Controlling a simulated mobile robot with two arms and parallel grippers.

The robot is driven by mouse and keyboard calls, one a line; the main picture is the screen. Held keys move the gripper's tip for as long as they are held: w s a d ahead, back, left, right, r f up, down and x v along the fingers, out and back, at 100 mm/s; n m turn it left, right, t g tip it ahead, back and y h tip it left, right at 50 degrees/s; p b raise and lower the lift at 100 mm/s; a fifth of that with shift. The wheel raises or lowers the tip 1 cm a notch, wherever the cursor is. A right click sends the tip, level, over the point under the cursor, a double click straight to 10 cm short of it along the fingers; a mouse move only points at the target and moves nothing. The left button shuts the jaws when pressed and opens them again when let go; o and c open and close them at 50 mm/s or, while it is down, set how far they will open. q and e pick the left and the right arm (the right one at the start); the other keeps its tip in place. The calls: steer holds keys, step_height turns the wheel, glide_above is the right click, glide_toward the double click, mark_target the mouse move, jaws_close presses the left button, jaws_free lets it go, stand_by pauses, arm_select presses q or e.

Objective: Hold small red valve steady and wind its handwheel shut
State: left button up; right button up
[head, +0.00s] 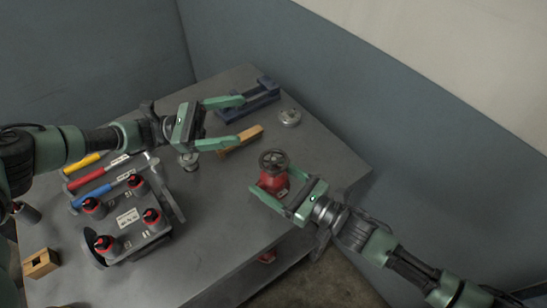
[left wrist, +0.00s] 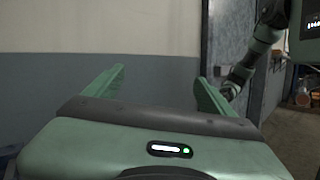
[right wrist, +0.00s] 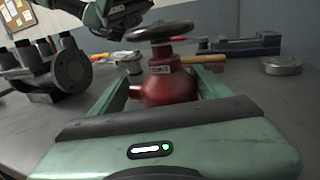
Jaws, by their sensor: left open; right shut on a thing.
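The small red valve (head: 272,182) stands upright on the grey workbench near its right edge, with its dark handwheel (head: 274,160) on top. My right gripper (head: 284,199) is shut on the valve body from the front right. The right wrist view shows the red body (right wrist: 168,88) between the fingers and the handwheel (right wrist: 160,31) above them. My left gripper (head: 225,122) is open and empty, above the bench to the upper left of the valve. In the left wrist view, nothing is between its fingers (left wrist: 160,90).
Behind the valve are a wood-handled brush (head: 240,140), a blue vise (head: 250,98) and a round metal tin (head: 290,117).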

mark_target(274, 159)
arm_select(q)
step_height(274, 159, down, 7)
steer(key=s+a+g+y, duration=0.2)
steer(key=s+y, duration=0.1)
steer(key=y, duration=0.1)
steer(key=shift+n, duration=0.3)
steer(key=x, duration=1.1)
steer(key=shift+d+r, duration=0.1)
steer(key=shift+d, duration=0.3)
steer(key=c, duration=1.4)
steer(key=shift+o, duration=0.2)
steer(key=shift+w, duration=0.1)
